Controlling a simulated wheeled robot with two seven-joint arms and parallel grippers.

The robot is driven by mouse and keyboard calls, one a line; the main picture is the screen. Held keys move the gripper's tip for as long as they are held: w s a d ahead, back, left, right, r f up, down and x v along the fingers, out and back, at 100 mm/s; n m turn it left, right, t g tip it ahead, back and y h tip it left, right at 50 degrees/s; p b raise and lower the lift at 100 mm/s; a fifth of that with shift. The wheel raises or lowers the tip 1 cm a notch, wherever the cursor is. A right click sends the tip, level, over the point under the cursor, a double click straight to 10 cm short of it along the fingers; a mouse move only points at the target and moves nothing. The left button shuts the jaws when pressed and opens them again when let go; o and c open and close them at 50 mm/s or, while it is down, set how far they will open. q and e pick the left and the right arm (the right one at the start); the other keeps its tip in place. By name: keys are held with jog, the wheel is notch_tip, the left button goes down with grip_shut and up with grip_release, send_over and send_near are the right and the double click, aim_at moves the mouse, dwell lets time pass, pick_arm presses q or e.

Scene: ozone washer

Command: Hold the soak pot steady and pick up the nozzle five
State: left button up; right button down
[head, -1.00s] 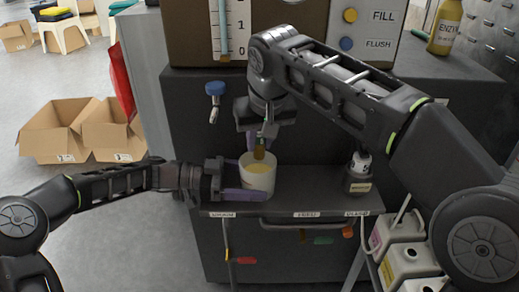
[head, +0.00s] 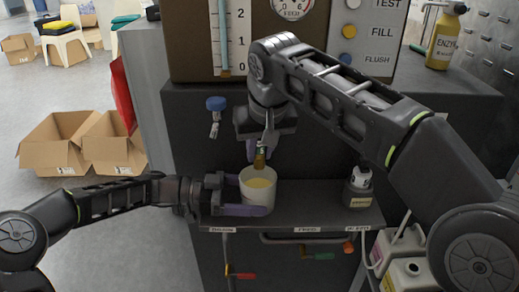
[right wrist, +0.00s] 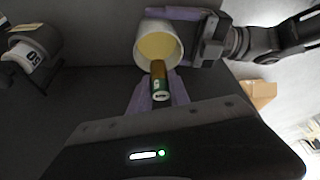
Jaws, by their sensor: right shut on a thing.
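The soak pot (head: 262,192), a white cup with yellow liquid in it, stands upright at the left end of the shelf. My left gripper (head: 250,196) has its purple fingers on either side of the pot, low down; whether they press on it I cannot tell. My right gripper (head: 261,150) points down over the pot, shut on a nozzle (head: 260,160) with a brown tip and green body. The nozzle also shows in the right wrist view (right wrist: 159,82), between the purple fingertips, in line with the pot's mouth. Its number is not readable.
The shelf (head: 315,197) has free room right of the pot. A white-topped item in a dark holder (head: 359,187) stands at its right end. A blue-handled tap (head: 216,104) hangs left of my right gripper. Jugs (head: 408,272) stand lower right.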

pick_arm(q)
jog(key=o, duration=0.5)
jog(key=shift+a, duration=0.1)
jog(key=a, duration=0.8)
jog(key=a+r, duration=0.1)
jog(key=a, duration=0.2)
jog(key=shift+a, duration=0.4)
jog(key=shift+s, duration=0.1)
